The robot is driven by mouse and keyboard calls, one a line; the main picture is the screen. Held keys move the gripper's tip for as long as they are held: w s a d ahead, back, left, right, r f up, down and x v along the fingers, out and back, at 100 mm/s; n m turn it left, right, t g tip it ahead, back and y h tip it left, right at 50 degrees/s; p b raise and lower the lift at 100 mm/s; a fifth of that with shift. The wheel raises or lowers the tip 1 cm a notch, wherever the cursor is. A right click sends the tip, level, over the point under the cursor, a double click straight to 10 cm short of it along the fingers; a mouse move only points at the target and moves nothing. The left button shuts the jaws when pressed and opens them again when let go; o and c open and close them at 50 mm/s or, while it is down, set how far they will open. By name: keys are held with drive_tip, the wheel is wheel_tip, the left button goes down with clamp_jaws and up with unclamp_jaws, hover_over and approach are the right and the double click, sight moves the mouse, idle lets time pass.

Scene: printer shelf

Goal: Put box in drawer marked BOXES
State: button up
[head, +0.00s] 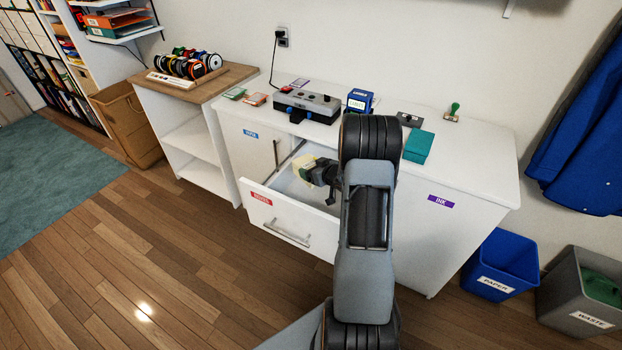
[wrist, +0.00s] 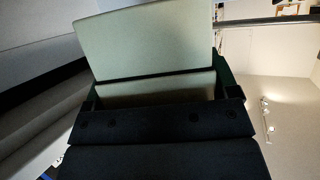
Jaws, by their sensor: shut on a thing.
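A pale yellowish box (head: 300,165) is in my gripper (head: 318,172), over the open drawer. The box fills much of the wrist view (wrist: 145,45), between the dark fingers. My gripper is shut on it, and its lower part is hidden. The drawer (head: 270,222) is pulled out from the white cabinet and has a red label (head: 261,199) too small to read. In the head view the box shows within the drawer's opening; I cannot tell whether it touches the drawer floor.
The counter holds a grey device (head: 306,106), a blue box (head: 360,100), a teal box (head: 418,147) and a green-handled stamp (head: 453,112). A blue bin (head: 500,265) and a grey bin (head: 580,295) stand at right. The floor before the drawer is clear.

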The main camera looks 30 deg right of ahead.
drive_tip(key=shift+w+a+f, duration=0.1)
drive_tip(key=shift+w+f, duration=0.3)
drive_tip(key=shift+f, duration=0.1)
drive_tip(key=shift+w+f+b, duration=0.15)
drive_tip(key=shift+f+b, duration=0.05)
drive_tip(key=shift+f, duration=0.7)
drive_tip(key=shift+w+f+b, duration=0.1)
drive_tip(key=shift+f+b, duration=0.05)
drive_tip(key=shift+f, duration=0.75)
drive_tip(key=shift+a, duration=0.1)
drive_tip(key=shift+f, duration=0.1)
drive_tip(key=shift+f+b, duration=0.4)
drive_tip(key=shift+b, duration=0.05)
drive_tip(key=shift+f, duration=0.15)
drive_tip(key=o, duration=0.8)
